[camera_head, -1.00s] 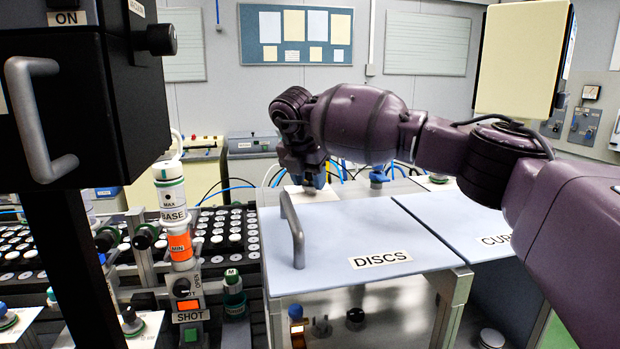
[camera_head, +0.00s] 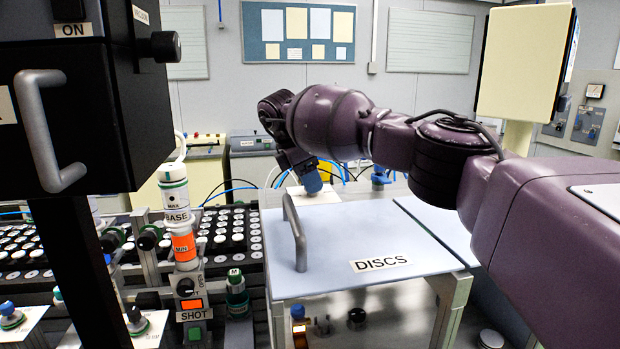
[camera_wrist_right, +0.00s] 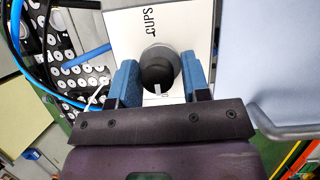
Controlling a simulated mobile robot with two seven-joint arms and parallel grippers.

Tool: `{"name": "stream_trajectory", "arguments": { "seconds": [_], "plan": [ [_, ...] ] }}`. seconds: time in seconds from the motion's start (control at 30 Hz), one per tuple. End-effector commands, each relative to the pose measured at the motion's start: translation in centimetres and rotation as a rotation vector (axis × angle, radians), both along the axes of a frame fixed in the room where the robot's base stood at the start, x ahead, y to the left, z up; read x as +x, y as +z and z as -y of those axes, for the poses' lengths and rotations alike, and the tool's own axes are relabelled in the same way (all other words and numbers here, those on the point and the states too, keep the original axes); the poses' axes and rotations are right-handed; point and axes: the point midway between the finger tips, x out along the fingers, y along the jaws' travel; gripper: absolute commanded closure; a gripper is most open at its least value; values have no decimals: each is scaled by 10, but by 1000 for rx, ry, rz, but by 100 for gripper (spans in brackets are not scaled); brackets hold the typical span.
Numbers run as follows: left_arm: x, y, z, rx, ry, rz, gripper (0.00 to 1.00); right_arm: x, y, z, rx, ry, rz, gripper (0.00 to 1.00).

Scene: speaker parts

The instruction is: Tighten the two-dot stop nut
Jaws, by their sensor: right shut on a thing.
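In the right wrist view, the two blue fingers of my right gripper (camera_wrist_right: 160,82) are shut on a dark round knob (camera_wrist_right: 158,66) with a grey collar and a pale pointer mark. The knob stands on a white plate (camera_wrist_right: 125,30) lettered CUPS. In the head view, my right gripper (camera_head: 311,180) is at that white plate (camera_head: 322,197), behind the DISCS cover; its blue finger hides the knob there. I cannot make out two dots on any part, so I cannot tell which is the two-dot stop nut. My left gripper is not in view.
The pale DISCS cover (camera_head: 355,230) with its upright grey handle (camera_head: 295,232) lies in front of my right gripper. A blue-topped part (camera_head: 381,177) stands to its right. A BASE bottle column (camera_head: 176,215) and a black box (camera_head: 90,110) stand to the left. Blue hoses run behind.

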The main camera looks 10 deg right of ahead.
Motion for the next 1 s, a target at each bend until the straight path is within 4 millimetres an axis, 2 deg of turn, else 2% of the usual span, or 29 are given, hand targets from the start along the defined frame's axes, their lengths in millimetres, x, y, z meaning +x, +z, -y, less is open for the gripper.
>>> {"name": "stream_trajectory", "arguments": {
  "seconds": [0.03,0.7,0.73,0.87,1.0],
  "plan": [
    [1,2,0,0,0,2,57,1,5,0,0,-16,6,81],
    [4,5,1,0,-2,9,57,2,5,0,0,-69,9,81],
    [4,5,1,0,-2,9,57,1,5,0,1,-69,9,52],
    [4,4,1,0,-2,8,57,1,4,0,1,-69,7,32],
    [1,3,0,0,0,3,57,1,3,0,0,-68,5,31]
  ]
}}
